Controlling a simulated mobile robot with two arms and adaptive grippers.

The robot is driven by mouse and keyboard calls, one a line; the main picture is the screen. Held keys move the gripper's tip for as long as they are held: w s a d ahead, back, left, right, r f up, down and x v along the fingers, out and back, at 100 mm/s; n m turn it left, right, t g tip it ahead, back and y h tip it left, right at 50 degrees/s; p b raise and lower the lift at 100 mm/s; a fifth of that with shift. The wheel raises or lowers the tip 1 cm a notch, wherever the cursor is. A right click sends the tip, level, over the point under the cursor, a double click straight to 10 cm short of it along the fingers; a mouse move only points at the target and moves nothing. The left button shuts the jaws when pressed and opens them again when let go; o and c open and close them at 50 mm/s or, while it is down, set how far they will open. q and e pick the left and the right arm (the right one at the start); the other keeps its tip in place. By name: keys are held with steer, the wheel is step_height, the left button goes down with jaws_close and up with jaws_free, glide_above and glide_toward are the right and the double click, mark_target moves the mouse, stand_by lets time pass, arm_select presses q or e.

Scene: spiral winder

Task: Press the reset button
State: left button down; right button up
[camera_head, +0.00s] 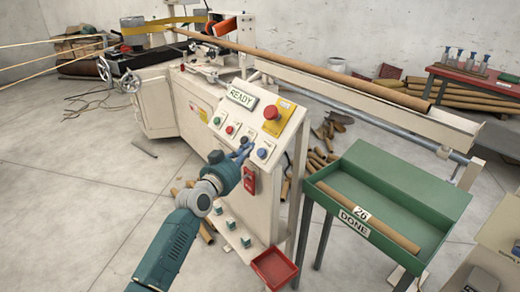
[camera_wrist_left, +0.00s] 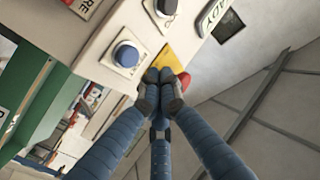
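The control panel (camera_head: 248,125) of the winder carries a row of green, red, black and blue buttons. Their small labels are too small to read, so I cannot tell which is marked reset. The blue button (camera_head: 262,154) is at the row's right end; it also shows in the left wrist view (camera_wrist_left: 126,55). The black button (camera_head: 244,139) is partly behind my left gripper (camera_head: 243,150). In the left wrist view my left gripper (camera_wrist_left: 163,88) has its fingertips together, empty, close to the blue button. I cannot tell if they touch the panel. My right gripper is out of view.
A red mushroom button (camera_head: 272,113) sits on a yellow plate (camera_head: 285,120) above the row; a READY sign (camera_head: 241,97) is beside it. A red box (camera_head: 250,179) is mounted below. A green DONE tray (camera_head: 400,180) holding a tube (camera_head: 372,219) stands at right.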

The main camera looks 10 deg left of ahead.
arm_select(q)
steer(key=shift+s+a+r+p, duration=0.55)
steer(key=shift+s+r, duration=0.2)
steer(key=shift+f, duration=0.1)
steer(key=s+a+f+n+g+y, duration=0.15)
steer(key=s+f, duration=0.25)
steer(key=f, duration=0.7)
steer(key=s+f+g, duration=0.3)
steer(key=s+f, duration=0.1)
steer(key=f, duration=0.8)
steer(key=s+f+n+g+y, duration=0.15)
steer(key=s+f, duration=0.25)
steer(key=f, duration=0.7)
steer(key=s+f+g, duration=0.4)
steer(key=s+f, duration=1.4)
steer(key=s+f+g, duration=0.2)
steer(key=s+f, duration=0.2)
steer(key=s, duration=0.8)
steer(key=s+d+f+g, duration=0.1)
steer(key=s+f, duration=0.4)
steer(key=s, duration=0.8)
steer(key=s+f+n+g+y, duration=0.1)
steer(key=s+f+g, duration=0.2)
steer(key=s, duration=0.9)
step_height(320, 180, down, 2)
steer(key=shift+s+d+f+g, duration=0.1)
steer(key=shift+s+d+g, duration=0.05)
steer(key=shift+s+g, duration=0.2)
